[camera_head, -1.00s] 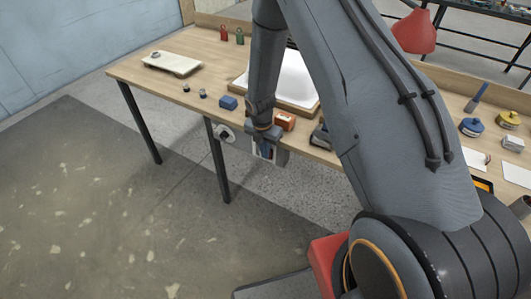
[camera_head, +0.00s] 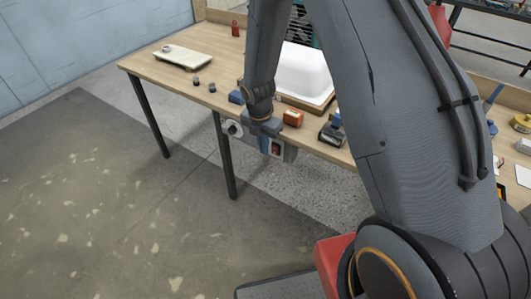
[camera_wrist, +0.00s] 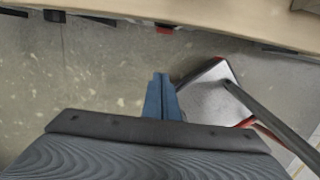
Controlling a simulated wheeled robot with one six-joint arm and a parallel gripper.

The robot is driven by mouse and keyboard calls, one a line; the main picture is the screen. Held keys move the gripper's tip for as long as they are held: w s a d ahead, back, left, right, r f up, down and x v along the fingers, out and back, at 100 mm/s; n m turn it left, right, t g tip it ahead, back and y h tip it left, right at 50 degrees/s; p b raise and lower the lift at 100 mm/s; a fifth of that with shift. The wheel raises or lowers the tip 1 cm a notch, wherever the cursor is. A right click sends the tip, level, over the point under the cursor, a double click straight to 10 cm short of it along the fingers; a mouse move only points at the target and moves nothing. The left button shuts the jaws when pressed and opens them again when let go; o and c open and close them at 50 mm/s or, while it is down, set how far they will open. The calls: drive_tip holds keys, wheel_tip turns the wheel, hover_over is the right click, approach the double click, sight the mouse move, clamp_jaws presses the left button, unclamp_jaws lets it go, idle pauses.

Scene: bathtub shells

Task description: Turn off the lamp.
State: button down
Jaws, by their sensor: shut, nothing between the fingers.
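A red lamp shade (camera_head: 439,20) shows at the upper right of the head view, mostly hidden behind my arm. I cannot tell if it is lit. A grey box with a pale plate and a red switch (camera_head: 277,149) hangs at the table's front edge. In the wrist view, a small red patch (camera_wrist: 165,30) shows under the table edge and may be this switch. My gripper (camera_head: 264,146) points down in front of the table edge, just left of the red switch. In the wrist view, its blue fingers (camera_wrist: 161,82) are together and empty. I cannot tell whether they touch the box.
The wooden table (camera_head: 150,67) holds a white tub (camera_head: 304,70), an orange block (camera_head: 293,118), a blue block (camera_head: 236,97) and a pale board (camera_head: 183,57). The floor in front is clear.

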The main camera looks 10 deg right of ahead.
drive_tip(key=shift+s+a+r, duration=0.2)
drive_tip(key=shift+s+r, duration=0.05)
drive_tip(key=shift+r, duration=0.5)
drive_tip(key=shift+s+a+r, duration=0.2)
drive_tip(key=shift+r, duration=0.55)
drive_tip(key=s+d+r+m, duration=0.3)
drive_tip(key=s+r+m, duration=0.5)
drive_tip(key=m, duration=0.5)
drive_tip(key=s+d+r+m, duration=0.3)
drive_tip(key=s+r+m, duration=0.5)
drive_tip(key=m, duration=0.5)
drive_tip(key=shift+s+d+r+m+t+y+b, duration=0.35)
drive_tip(key=shift+s+m+y+b, duration=0.1)
drive_tip(key=shift+s, duration=0.8)
